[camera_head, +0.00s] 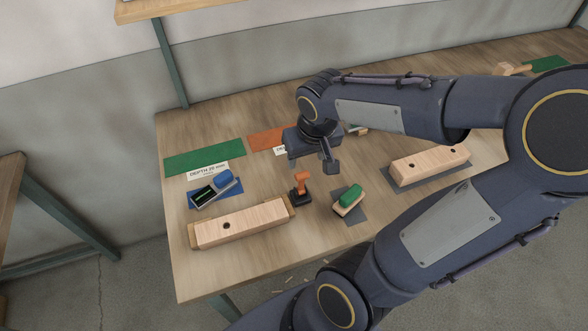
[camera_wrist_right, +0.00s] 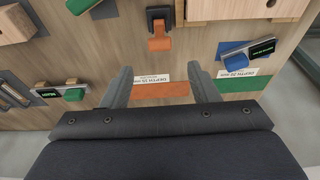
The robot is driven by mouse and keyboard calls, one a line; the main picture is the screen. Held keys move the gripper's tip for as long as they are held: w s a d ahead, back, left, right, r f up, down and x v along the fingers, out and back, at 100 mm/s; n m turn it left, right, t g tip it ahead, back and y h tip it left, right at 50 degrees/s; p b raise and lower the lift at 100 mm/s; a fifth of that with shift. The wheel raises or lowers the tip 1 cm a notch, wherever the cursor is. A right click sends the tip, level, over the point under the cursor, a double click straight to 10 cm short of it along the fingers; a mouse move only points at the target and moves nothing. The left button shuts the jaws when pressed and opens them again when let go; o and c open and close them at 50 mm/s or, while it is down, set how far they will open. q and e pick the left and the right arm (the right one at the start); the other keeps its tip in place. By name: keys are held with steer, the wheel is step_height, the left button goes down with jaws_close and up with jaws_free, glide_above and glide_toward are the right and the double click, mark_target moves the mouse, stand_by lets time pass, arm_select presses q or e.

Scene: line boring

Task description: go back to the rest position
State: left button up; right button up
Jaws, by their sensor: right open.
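My right gripper (camera_head: 322,162) hangs over the workbench (camera_head: 290,233), near the orange mat (camera_head: 268,139). In the right wrist view its two fingers (camera_wrist_right: 163,80) stand wide apart, with nothing between them. The orange mat (camera_wrist_right: 160,90) and a white label (camera_wrist_right: 152,78) show on the bench below, between the fingers. The right arm comes in from the right and covers part of the bench's back. My left gripper shows in neither view.
A drilled wooden block (camera_head: 240,224) lies front left, another (camera_head: 430,164) at right. Between them stand an orange-handled tool (camera_head: 300,184) and a green-topped item (camera_head: 349,198). A blue device (camera_head: 212,190) sits near the green mat (camera_head: 205,158). A shelf edge (camera_head: 165,10) is above.

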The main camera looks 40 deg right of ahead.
steer(key=shift+a, duration=0.1)
stand_by(0.3)
steer(key=s+a+r+n+t+y, duration=0.2)
steer(key=s+a+r+t+y, duration=0.1)
steer(key=s+a, duration=0.6)
steer(key=shift+s+a+y+b, duration=0.25)
steer(key=shift+a+y+b, duration=0.2)
steer(key=shift+a+y, duration=0.55)
steer(key=shift+a, duration=0.1)
